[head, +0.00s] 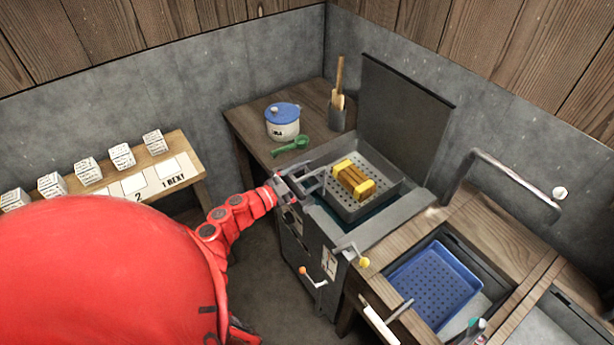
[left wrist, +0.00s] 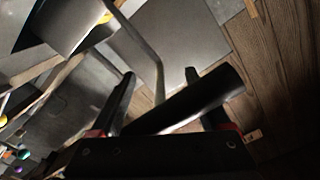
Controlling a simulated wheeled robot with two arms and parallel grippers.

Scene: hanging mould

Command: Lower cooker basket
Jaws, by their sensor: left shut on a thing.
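The cooker basket (head: 382,205) is a grey perforated tray with a yellow-and-brown block (head: 353,180) lying in it. It sits over the open well of the grey cooker (head: 310,245), and dark teal shows below its near edge. My left gripper (head: 290,186) is at the cooker's left side, at the end of the basket's handle. In the left wrist view its two fingers (left wrist: 160,98) are shut around the handle's dark grip (left wrist: 195,102), and a thin metal rod (left wrist: 148,50) runs from it. My right gripper is not in view.
A dark lid panel (head: 403,115) stands upright behind the cooker. A blue-lidded pot (head: 283,122), a green scoop (head: 291,146) and a utensil holder (head: 337,115) are on the wooden counter behind. A blue perforated tray (head: 433,282) and a grey faucet (head: 510,178) are at right.

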